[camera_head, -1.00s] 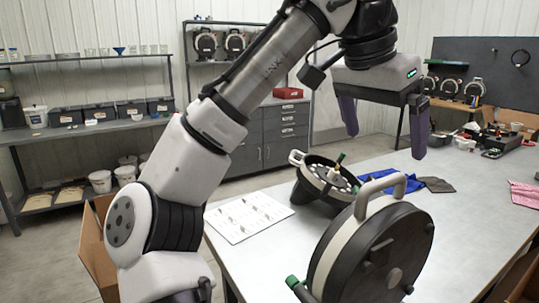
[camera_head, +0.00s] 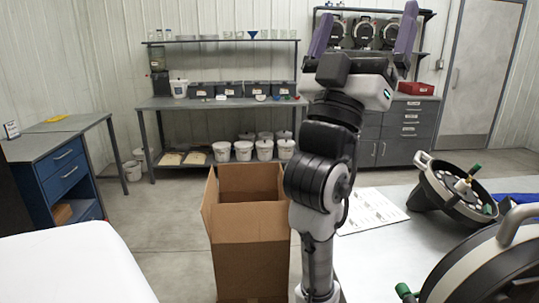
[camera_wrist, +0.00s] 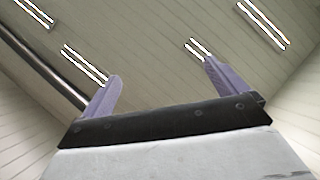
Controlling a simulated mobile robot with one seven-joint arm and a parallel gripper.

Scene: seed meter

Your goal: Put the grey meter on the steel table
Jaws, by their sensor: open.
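The steel table (camera_head: 385,250) has a pale top at the right in the head view. A large dark grey meter with a light grey handle (camera_head: 490,268) stands on edge at its near right, cut off by the frame. A black and white meter (camera_head: 455,188), its inside showing, lies tilted on the table behind it. I cannot tell for certain which one is the grey meter. My gripper (camera_head: 370,14) points upward, away from both, with its purple fingers apart and nothing between them. The wrist view shows the gripper (camera_wrist: 163,72) empty against the ceiling.
A printed sheet (camera_head: 370,211) lies on the table. An open cardboard box (camera_head: 250,245) stands on the floor left of my arm. A shelf bench (camera_head: 220,102) with bins and a blue-drawer desk (camera_head: 62,170) stand farther back. More meters (camera_head: 364,31) sit on a rear shelf.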

